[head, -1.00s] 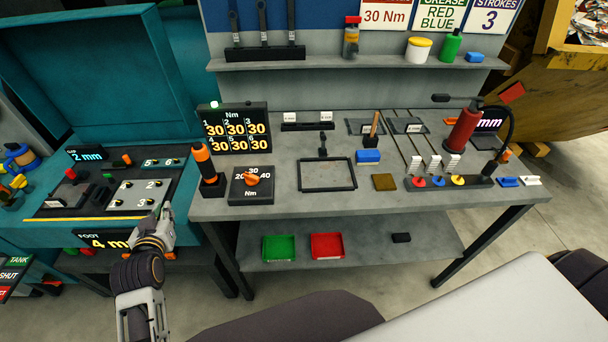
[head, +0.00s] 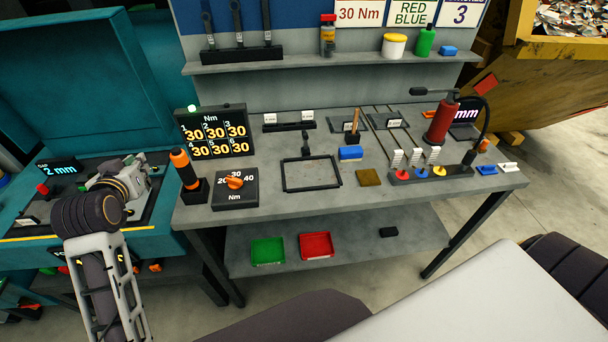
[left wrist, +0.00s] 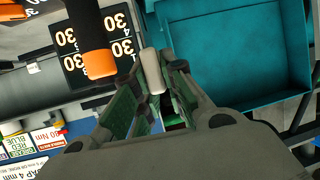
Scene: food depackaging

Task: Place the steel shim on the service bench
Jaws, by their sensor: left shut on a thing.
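The service bench (head: 415,196) is the grey workbench in the middle of the head view, with tools along its top. My left gripper (head: 138,172) is over the teal machine, left of the bench. In the left wrist view its green-padded fingers (left wrist: 152,98) are shut on a pale grey, rounded piece (left wrist: 152,72), which seems to be the steel shim. Its full shape is hidden by the fingers, and I cannot make it out in the head view. My right gripper is not in view.
An orange-handled tool (head: 184,168) and a torque dial box (head: 235,190) stand at the bench's left end, before a number display (head: 215,132). The front strip is mostly clear.

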